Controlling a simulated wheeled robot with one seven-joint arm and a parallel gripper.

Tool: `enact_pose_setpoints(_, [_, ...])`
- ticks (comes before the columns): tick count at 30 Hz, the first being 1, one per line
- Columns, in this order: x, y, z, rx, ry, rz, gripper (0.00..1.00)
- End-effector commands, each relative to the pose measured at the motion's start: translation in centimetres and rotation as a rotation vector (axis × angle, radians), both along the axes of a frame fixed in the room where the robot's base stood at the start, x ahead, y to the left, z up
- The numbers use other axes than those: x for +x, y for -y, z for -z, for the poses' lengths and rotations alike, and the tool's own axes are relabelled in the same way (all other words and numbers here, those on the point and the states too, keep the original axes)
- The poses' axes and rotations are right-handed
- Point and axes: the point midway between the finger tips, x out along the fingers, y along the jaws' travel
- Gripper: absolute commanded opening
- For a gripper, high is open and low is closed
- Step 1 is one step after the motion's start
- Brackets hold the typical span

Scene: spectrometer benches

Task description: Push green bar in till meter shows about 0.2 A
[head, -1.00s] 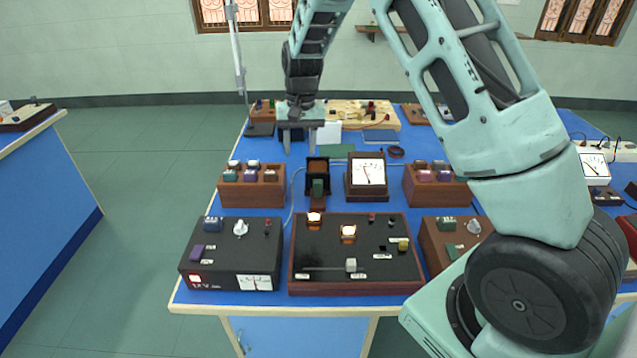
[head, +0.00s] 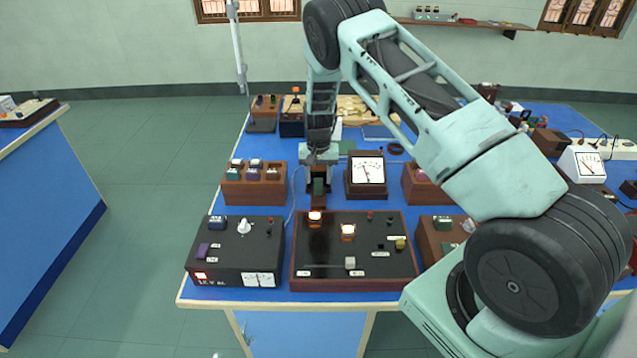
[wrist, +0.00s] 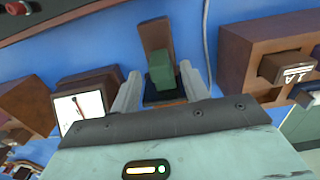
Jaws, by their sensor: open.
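The green bar (head: 319,186) stands in a brown wooden holder (head: 318,202) on the blue bench, behind the black panel with glowing lamps. In the wrist view the green bar (wrist: 161,71) shows between the fingers of my gripper (wrist: 160,74). The fingers are open, one on each side, and I see no clear contact. In the head view my gripper (head: 319,168) is over the holder and hides its rear part. The meter (head: 367,170), a brown case with a white dial, stands just right. Its needle leans left of upright; the scale is too small to read.
The lamp panel (head: 355,262) and a black supply box (head: 236,252) stand in front. Wooden boxes of coloured blocks flank the holder, one at left (head: 254,186). A pale cable runs beside the holder.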

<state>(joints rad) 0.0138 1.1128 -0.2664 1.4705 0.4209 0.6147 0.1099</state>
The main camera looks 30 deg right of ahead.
Motion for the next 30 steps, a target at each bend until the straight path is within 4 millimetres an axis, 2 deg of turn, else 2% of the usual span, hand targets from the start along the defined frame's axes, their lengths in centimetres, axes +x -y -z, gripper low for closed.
enact_pose_setpoints(3, [-0.1, 0.0, 1.9, 0.0, -0.002, 0.0, 0.45])
enact_pose_setpoints(9, [0.0, 0.0, 3.9, 0.001, -0.001, 0.0, 0.45])
enact_pose_setpoints(20, [0.0, 0.0, 4.3, 0.001, 0.001, 0.0, 0.45])
enact_pose_setpoints(24, [0.0, 0.0, 4.3, 0.001, 0.001, 0.0, 0.07])
enact_pose_setpoints(25, [0.0, 0.0, 4.3, 0.001, 0.001, 0.0, 0.0])
enact_pose_setpoints(30, [0.1, 0.0, 4.4, 0.001, 0.001, 0.0, 0.0])
